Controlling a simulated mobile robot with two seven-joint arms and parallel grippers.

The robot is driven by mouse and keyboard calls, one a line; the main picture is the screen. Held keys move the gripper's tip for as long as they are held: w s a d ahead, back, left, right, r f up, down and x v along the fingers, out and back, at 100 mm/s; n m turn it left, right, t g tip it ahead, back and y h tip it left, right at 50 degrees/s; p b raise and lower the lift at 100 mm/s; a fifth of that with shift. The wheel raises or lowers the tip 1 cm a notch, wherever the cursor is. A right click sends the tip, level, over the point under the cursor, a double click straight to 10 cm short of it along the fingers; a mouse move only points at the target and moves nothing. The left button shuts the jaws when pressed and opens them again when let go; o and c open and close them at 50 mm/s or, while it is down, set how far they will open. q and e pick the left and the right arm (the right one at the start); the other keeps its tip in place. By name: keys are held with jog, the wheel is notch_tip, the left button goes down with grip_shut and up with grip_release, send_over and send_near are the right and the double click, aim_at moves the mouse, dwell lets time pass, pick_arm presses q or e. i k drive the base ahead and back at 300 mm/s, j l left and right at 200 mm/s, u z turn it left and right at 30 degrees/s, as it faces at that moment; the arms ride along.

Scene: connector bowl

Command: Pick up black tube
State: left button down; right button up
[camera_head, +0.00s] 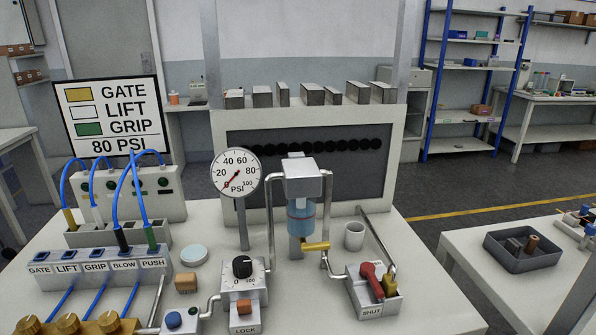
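A blue tube with a black end (122,240) stands at the left of the table. The tube arches up and back toward the white panel box (172,203). A yellow-ended tube (70,219) and a white-ended tube (98,215) stand at the grey holder behind the block. Neither of my grippers is in view.
A sign (108,115) lists GATE yellow, LIFT white, GRIP green and 80 PSI. The gauge (236,172) needle points near 0. A dial box (243,280), a filter unit (301,190) and a SHUT valve box (372,290) stand to the right. Brass knobs (68,324) are in front.

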aim_at(118, 232)
jog(key=u, duration=1.25)
jog(key=i+j, duration=0.15)
jog(key=j, duration=0.25)
jog(key=j+z, duration=0.2)
jog(key=z, duration=0.25)
jog(key=i+j+z, duration=0.1)
jog(key=j+z, duration=0.2)
jog(key=z, duration=0.2)
